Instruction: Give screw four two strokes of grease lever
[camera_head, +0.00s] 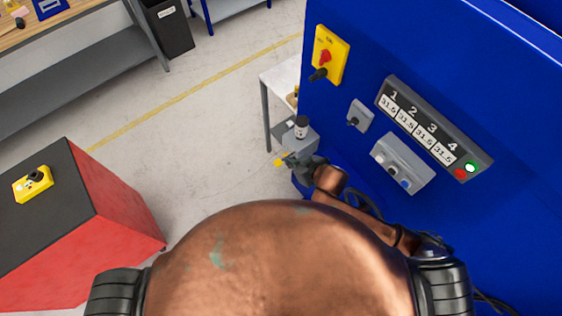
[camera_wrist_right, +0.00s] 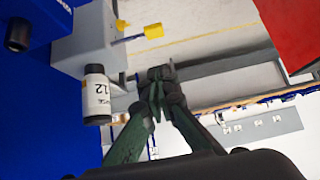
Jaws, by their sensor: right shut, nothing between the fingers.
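The grease unit is a grey box (camera_head: 297,142) on the left side of the blue machine, with a dark-capped bottle (camera_head: 301,127) on it. Its lever (camera_head: 280,162) has a yellow end and sticks out to the left. In the right wrist view the bottle (camera_wrist_right: 96,95) has a white label, and the lever (camera_wrist_right: 153,31) is a thin rod with a yellow tip. My right gripper (camera_head: 307,165) is beside the box, close to the lever. In the wrist view its fingertips (camera_wrist_right: 158,78) are together and empty, apart from the lever. My left gripper is not in view.
The machine panel carries a numbered display (camera_head: 425,122) reading 31.5 four times, a lit green button (camera_head: 470,167) and a yellow switch (camera_head: 329,56) with a red knob. A red-sided, black-topped block (camera_head: 110,215) stands at left. A white table (camera_head: 280,80) stands behind the grease unit.

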